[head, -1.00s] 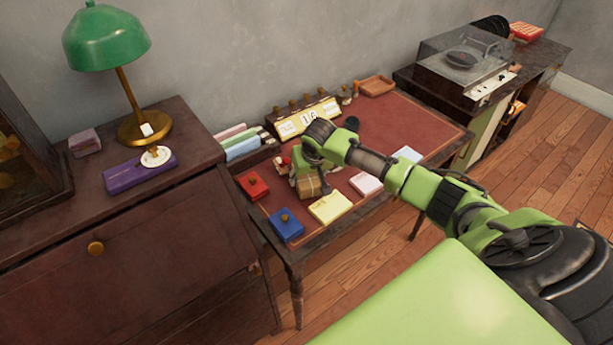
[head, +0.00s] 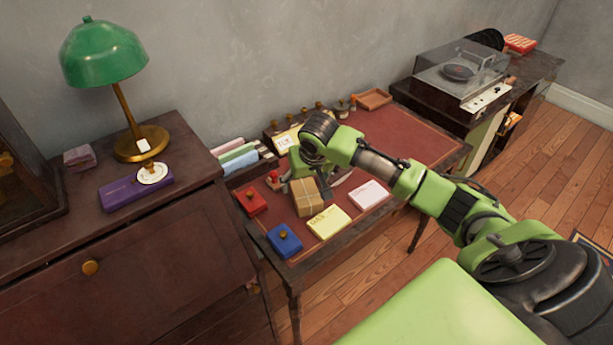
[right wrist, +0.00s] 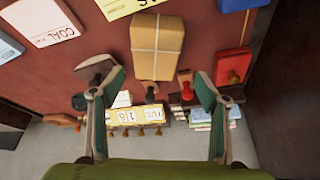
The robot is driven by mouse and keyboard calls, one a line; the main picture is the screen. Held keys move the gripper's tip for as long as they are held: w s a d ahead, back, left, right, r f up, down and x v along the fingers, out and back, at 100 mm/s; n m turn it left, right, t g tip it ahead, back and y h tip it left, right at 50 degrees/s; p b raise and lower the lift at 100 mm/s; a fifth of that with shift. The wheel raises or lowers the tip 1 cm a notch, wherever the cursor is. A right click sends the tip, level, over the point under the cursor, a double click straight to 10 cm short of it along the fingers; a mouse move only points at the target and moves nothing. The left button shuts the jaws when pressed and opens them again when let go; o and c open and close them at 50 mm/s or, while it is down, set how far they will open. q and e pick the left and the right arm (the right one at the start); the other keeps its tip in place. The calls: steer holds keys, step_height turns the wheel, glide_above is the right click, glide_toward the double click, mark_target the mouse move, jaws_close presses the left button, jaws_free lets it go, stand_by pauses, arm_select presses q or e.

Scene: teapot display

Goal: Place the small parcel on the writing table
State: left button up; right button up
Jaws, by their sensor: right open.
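The small parcel (head: 306,198) is a brown paper box tied with light string. It rests on the red top of the writing table (head: 420,125). It also shows in the right wrist view (right wrist: 157,45), just beyond the fingers. My right gripper (right wrist: 157,85) is open, its two green fingers spread wide with nothing between them at the tips. In the head view my right gripper (head: 308,172) is right behind the parcel, partly hidden by the wrist. My left gripper is not in view.
A red box (head: 252,200), a blue box (head: 285,240), a yellow notepad (head: 328,221) and a white pad (head: 368,194) lie around the parcel. A calendar (head: 287,140) and stamps stand behind. The cabinet with the green lamp (head: 105,52) is at left. The table's right part is clear.

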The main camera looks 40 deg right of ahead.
mark_target(306, 200)
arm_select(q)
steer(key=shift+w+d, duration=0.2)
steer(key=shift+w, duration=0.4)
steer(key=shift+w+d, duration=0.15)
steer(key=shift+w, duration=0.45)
arm_select(e)
steer(key=v, duration=0.4)
steer(key=shift+a, duration=0.1)
